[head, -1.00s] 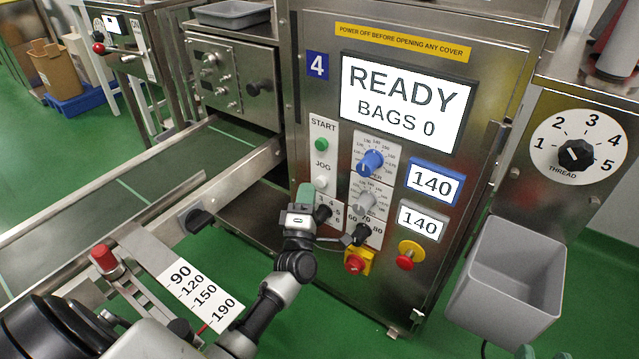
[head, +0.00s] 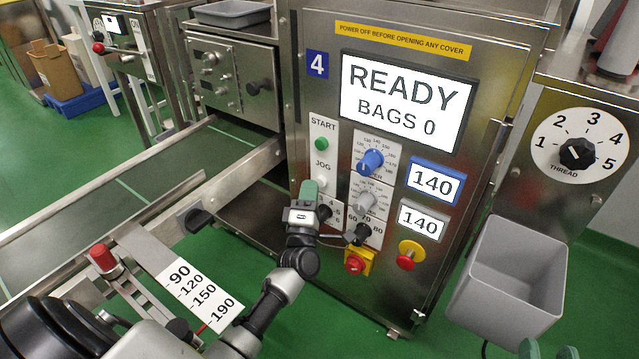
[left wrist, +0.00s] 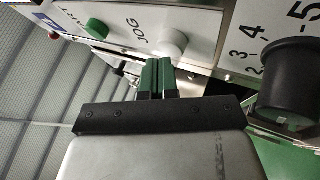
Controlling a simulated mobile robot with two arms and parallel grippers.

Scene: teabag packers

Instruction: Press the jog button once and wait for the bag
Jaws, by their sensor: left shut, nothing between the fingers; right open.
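The white JOG button (head: 321,181) is on the front panel of the steel machine, below the green START button (head: 321,144). My left gripper (head: 309,188) is shut and empty, with its green fingertips just beside and below the JOG button. In the left wrist view the shut fingertips (left wrist: 157,66) point at the white JOG button (left wrist: 170,43); I cannot tell whether they touch it. The display (head: 405,105) reads READY, BAGS 0. No bag is in view.
Black knobs (head: 324,212) sit close below the JOG button. A red emergency button (head: 405,262) is on the lower right of the panel. A grey bin (head: 509,275) hangs at right. The green conveyor belt (head: 130,190) at left is empty.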

